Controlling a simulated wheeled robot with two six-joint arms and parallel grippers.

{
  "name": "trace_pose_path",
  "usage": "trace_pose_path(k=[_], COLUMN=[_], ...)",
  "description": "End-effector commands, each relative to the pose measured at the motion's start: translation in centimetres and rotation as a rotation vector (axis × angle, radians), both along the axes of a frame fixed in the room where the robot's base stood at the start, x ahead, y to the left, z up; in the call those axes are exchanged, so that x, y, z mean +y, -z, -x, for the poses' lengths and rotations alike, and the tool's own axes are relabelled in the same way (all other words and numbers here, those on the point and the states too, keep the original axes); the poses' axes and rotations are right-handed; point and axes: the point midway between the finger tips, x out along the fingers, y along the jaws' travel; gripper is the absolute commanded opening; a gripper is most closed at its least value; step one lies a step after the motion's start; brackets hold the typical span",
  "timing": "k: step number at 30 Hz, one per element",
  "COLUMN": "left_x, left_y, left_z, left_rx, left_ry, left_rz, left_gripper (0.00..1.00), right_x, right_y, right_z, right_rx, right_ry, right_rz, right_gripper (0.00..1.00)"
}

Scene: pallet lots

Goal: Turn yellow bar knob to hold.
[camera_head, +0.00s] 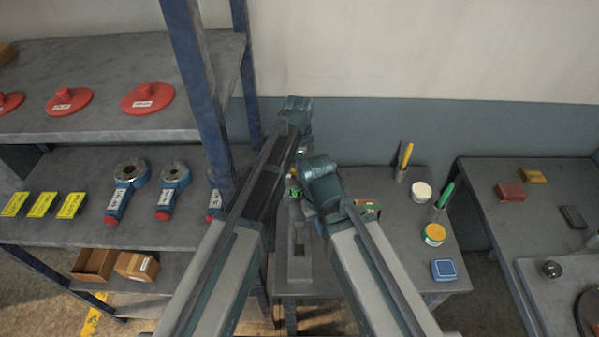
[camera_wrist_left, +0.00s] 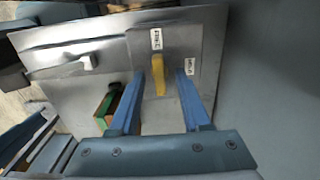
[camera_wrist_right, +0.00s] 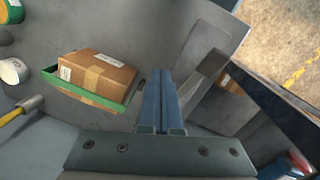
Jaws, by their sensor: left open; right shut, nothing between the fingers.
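The yellow bar knob (camera_wrist_left: 159,76) is on a grey metal panel (camera_wrist_left: 105,75) in the left wrist view. Its bar points towards the label that seems to read FREE (camera_wrist_left: 156,39). The HOLD label (camera_wrist_left: 189,66) is to the right of it. My left gripper (camera_wrist_left: 161,75) is open, with one blue finger on each side of the knob; I cannot tell whether either touches it. My right gripper (camera_wrist_right: 161,72) is shut and empty above the table.
A brown carton (camera_wrist_right: 99,76) sits in a green tray (camera_wrist_right: 90,92) near my right gripper. The table (camera_head: 395,255) also holds a blue box (camera_head: 444,270) and pots. A loaded shelf (camera_head: 85,185) stands at left.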

Motion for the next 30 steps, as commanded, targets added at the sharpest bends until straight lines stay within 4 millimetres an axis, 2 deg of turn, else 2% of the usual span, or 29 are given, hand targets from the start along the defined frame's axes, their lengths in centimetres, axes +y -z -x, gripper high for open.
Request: trace_pose_path(k=[6,8,14,15,30], left_x=[0.00,0.00,0.00,0.00,0.00], left_y=[-0.03,-0.03,-0.03,-0.03,-0.01], left_z=[0.00,0.00,0.00,0.00,-0.01], left_rx=[0.000,0.000,0.000,0.000,0.000], left_ry=[0.000,0.000,0.000,0.000,-0.054], left_rz=[0.000,0.000,0.000,0.000,-0.001], left_gripper=[0.47,0.39,0.03,0.00,0.00], right_x=[0.00,0.00,0.00,0.00,0.00], right_y=[-0.03,-0.03,-0.03,-0.03,-0.01], right_z=[0.00,0.00,0.00,0.00,0.00], right_rx=[0.000,0.000,0.000,0.000,0.000], right_ry=[0.000,0.000,0.000,0.000,0.000], right_rz=[0.000,0.000,0.000,0.000,0.000], right_gripper=[0.00,0.00,0.00,0.00,0.00])
